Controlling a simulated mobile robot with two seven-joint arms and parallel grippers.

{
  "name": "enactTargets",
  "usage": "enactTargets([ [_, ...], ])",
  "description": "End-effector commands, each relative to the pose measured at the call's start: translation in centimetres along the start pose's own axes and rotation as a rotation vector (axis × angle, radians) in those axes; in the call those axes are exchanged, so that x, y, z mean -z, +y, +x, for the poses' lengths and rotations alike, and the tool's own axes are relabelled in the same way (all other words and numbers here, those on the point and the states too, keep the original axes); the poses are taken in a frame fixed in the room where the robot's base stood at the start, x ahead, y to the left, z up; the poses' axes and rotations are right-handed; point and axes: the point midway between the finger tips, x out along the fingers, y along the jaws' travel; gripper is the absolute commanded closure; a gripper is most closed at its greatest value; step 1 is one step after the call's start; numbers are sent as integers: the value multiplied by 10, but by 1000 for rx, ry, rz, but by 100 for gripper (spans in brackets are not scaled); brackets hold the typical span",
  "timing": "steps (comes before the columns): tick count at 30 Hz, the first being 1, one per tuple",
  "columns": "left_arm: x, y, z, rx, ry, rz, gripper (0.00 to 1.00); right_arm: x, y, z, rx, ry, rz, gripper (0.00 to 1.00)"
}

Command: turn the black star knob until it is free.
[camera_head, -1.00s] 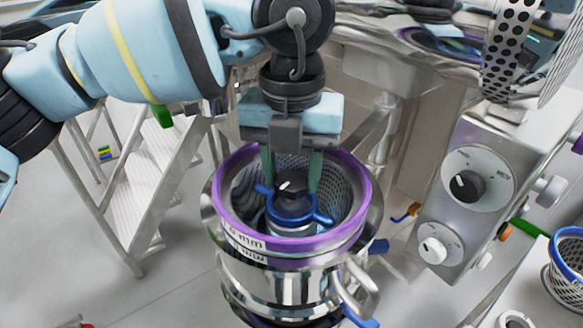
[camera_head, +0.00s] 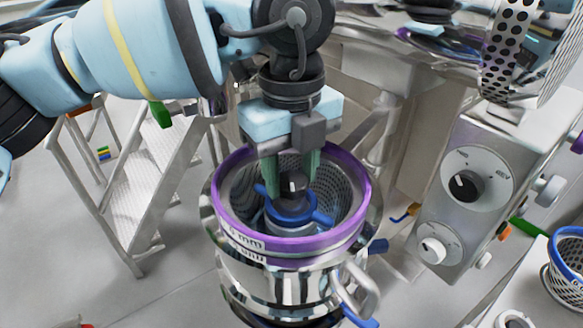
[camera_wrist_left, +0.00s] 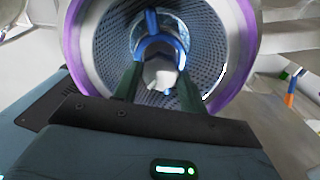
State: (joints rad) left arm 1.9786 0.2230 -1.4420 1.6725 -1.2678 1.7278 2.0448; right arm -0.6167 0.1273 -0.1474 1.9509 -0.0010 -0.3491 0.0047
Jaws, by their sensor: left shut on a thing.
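The black star knob (camera_head: 293,188) sits at the centre of a blue hub with arms (camera_head: 291,209), inside a perforated metal basket with a purple rim (camera_head: 228,229). A pale mark shows on the knob's top. My left gripper (camera_head: 294,181) points down into the basket. Its two green fingers are shut on the knob, one on each side. In the left wrist view the fingers (camera_wrist_left: 157,82) reach toward the blue hub (camera_wrist_left: 158,44); the knob there looks pale grey in the light (camera_wrist_left: 160,73). My right gripper is not in view.
A steel control box with dials (camera_head: 465,190) stands at the right. A blue-rimmed mesh basket (camera_head: 566,262) is at the right edge. White steps (camera_head: 135,200) stand at the left. A metal clamp handle (camera_head: 362,290) sticks out from the vessel's front right.

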Motion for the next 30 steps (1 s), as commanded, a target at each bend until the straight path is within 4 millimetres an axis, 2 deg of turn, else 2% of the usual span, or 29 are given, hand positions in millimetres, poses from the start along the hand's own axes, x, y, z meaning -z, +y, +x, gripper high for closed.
enactTargets([
  [18,-1,0,-1,3,-2,-42,81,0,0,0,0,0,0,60],
  [19,-1,0,-1,3,-2,-42,54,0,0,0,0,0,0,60],
  [23,0,0,-1,2,-1,-41,37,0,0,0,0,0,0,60],
  [30,0,0,0,1,-1,-39,36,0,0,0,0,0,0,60],
])
